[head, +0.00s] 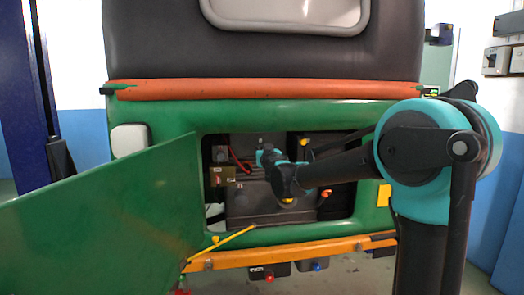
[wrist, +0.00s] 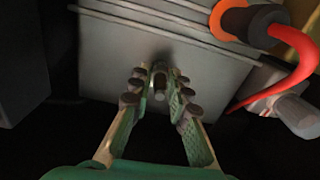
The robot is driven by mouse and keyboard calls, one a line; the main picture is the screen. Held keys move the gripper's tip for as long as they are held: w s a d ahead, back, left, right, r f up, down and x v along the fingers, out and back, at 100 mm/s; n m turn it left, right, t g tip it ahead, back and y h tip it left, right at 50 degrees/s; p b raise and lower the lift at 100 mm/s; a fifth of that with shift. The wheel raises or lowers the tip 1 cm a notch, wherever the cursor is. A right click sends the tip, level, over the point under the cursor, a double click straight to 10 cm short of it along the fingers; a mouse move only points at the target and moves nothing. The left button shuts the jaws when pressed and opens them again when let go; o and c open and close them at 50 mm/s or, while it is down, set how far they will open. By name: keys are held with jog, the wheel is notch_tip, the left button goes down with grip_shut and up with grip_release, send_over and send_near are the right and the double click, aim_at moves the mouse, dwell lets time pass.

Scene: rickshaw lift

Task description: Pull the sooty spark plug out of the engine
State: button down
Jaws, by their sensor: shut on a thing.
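The spark plug (wrist: 160,82) is a small dark-tipped, pale-bodied stub at the lower edge of the grey finned engine block (wrist: 165,45) in the wrist view. My gripper (wrist: 157,90) has its green fingers on either side of the plug, closed on it near the fingertips. The plug's far end is hidden, so I cannot tell whether it is still seated in the block. In the head view my arm reaches into the open engine bay; the fingertips and plug cannot be made out there.
A red lead (wrist: 297,85) with an orange-and-dark cap (wrist: 250,22) hangs right of the block, beside a grey fitting (wrist: 285,108). The green hatch door (head: 110,220) is open to the left, with a yellow prop (head: 222,242) near it. The bay's green frame (head: 310,115) surrounds my arm.

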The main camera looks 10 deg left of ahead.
jog(key=shift+v, duration=1.3)
jog(key=shift+s, duration=0.1)
jog(key=shift+v, duration=2.4)
